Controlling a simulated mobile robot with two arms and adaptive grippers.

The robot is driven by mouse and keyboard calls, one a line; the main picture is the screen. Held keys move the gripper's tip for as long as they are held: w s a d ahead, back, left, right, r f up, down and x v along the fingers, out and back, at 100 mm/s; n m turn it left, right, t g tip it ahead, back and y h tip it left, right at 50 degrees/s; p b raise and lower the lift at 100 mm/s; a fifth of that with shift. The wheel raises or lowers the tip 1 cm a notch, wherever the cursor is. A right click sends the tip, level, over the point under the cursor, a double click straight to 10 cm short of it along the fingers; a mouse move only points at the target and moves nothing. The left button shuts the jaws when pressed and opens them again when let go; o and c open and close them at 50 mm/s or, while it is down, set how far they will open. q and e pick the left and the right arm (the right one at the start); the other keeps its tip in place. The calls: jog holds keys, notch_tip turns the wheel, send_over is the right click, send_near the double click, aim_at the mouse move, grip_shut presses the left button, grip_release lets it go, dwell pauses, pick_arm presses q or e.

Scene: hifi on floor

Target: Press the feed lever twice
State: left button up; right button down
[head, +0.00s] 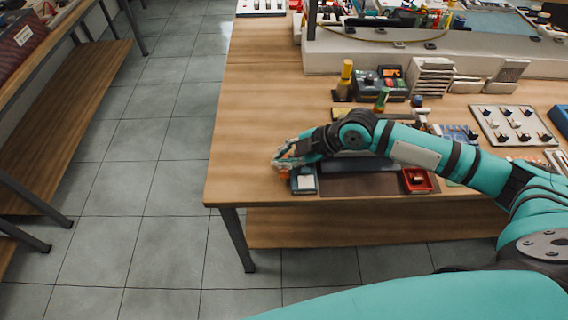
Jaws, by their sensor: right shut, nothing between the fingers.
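My right arm reaches in from the right across the wooden table. My right gripper (283,161) is at the table's left front part, shut, with nothing seen held in it. No part can be told for sure as the feed lever; the gripper and forearm hide part of this area. My left gripper is out of view.
A red tray (418,181) and a dark mat (358,185) lie along the front edge. Behind the arm stand a yellow-handled tool (346,78), a green-handled one (381,99) and a control box (378,85). A switch panel (510,126) lies right. The table's left part is bare.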

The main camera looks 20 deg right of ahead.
dwell(0.4)
jog(key=shift+f, duration=0.4)
jog(key=shift+f+b, duration=0.75)
jog(key=shift+f, duration=0.1)
dwell(0.7)
dwell(0.3)
jog(key=shift+r+p, duration=1.05)
jog(key=shift+r, duration=0.2)
notch_tip(320, 180, up, 5)
jog(key=p, duration=0.4)
